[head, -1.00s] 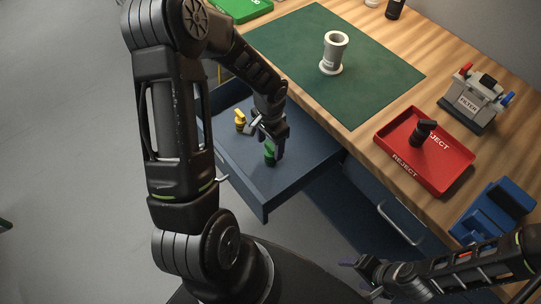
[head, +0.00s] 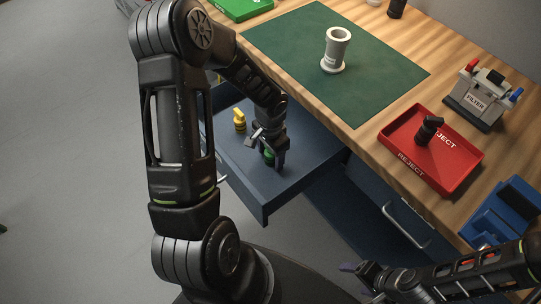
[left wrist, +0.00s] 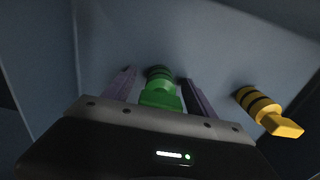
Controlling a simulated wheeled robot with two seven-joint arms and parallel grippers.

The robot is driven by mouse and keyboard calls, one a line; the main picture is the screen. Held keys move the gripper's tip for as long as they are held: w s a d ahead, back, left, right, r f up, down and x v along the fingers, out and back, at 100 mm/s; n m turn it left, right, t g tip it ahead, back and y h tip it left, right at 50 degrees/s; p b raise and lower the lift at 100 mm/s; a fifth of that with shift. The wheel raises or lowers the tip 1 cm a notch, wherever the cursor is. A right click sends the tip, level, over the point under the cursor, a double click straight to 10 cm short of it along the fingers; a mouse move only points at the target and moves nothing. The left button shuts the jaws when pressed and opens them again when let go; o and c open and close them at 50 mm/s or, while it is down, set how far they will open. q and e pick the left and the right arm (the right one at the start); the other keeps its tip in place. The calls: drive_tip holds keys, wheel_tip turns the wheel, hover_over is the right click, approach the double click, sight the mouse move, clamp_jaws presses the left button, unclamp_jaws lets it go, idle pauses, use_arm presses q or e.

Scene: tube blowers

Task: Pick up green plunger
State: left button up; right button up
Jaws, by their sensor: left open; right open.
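The green plunger (head: 268,154) is in the open blue drawer, mostly hidden by my left gripper in the head view. In the left wrist view the green plunger (left wrist: 160,90) shows dark bands and sits between the two fingers. My left gripper (head: 272,158) is open, its fingers on either side of the plunger with small gaps visible; it also shows in the left wrist view (left wrist: 155,85). My right gripper (head: 366,276) is open and empty at the lower right, away from the drawer.
A yellow plunger (head: 239,120) with black bands stands in the drawer (head: 305,170) near the green one.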

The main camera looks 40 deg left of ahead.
idle(0.4)
use_arm(q)
clamp_jaws()
idle(0.5)
